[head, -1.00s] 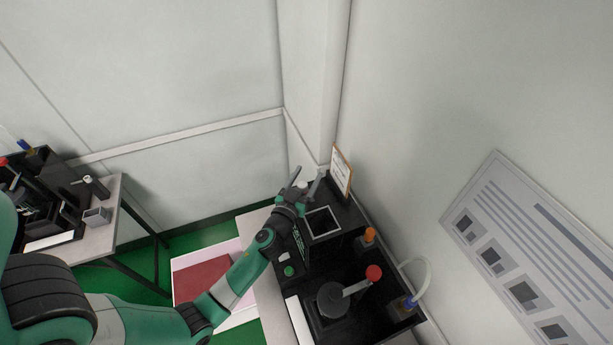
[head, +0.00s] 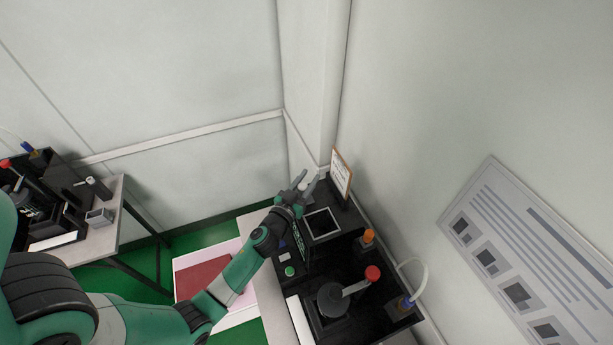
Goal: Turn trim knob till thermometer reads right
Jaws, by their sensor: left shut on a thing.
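The black tester (head: 348,253) stands on the bench in the corner by the wall. My left gripper (head: 307,181) is over its far end, beside the square white-framed panel (head: 321,223). Its fingers are shut on a small pale piece (head: 305,187), which looks like the trim knob. The fingers hide most of that piece. A thermometer reading cannot be made out in this view. My right gripper is not in view.
A clipboard (head: 341,172) stands upright behind the gripper. A second bench (head: 116,206) is at left.

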